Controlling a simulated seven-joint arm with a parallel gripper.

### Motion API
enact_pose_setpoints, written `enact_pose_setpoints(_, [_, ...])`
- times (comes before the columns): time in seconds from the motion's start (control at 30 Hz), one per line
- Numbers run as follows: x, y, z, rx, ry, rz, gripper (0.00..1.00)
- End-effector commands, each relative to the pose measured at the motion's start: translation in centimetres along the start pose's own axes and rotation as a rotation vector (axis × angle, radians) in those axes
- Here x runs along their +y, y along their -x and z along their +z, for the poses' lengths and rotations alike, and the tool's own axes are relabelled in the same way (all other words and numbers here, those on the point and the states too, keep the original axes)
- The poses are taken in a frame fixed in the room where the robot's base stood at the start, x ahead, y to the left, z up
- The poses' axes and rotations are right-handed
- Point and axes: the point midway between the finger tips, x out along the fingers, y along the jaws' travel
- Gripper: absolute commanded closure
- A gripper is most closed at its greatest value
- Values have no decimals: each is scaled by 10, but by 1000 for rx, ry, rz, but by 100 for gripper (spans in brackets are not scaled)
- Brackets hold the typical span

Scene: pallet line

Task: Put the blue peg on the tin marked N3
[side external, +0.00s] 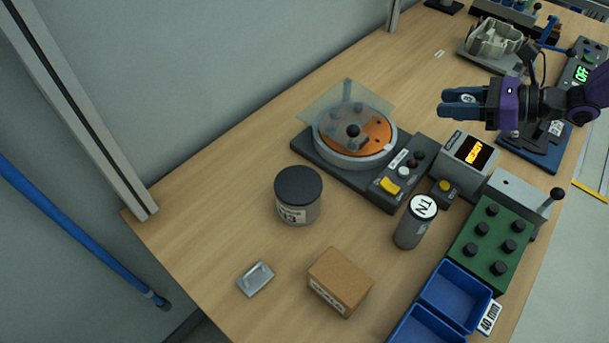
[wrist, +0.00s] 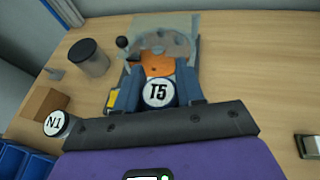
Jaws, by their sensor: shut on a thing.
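My gripper (side external: 462,104) is held in the air at the upper right, over the back part of the bench. I cannot pick out a separate blue peg.
A turntable with an orange disc (side external: 377,132) and clear cover stands mid-table. A grey N1 cylinder (side external: 410,234), a cardboard box (side external: 340,281), a small metal tray (side external: 256,279), a green block with black knobs (side external: 489,238) and blue bins (side external: 452,298) stand nearer. Bare wood surrounds the tin.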

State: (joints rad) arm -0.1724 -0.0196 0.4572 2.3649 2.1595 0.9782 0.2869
Motion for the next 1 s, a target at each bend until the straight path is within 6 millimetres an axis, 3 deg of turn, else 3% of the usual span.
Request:
enact_pose_setpoints(0.03, [24, -11, 13, -2, 22, 41, 93])
enact_pose_setpoints(0.2, [93, -36, 44, -1, 68, 153, 93])
enact_pose_setpoints(0.5, [204, -53, 82, -3, 134, 313, 93])
enact_pose_setpoints(0.7, [239, -54, 91, -4, 151, 361, 93])
enact_pose_setpoints(0.87, [244, -65, 92, -2, 154, 371, 93])
enact_pose_setpoints(1.0, [242, -90, 91, -1, 153, 371, 93])
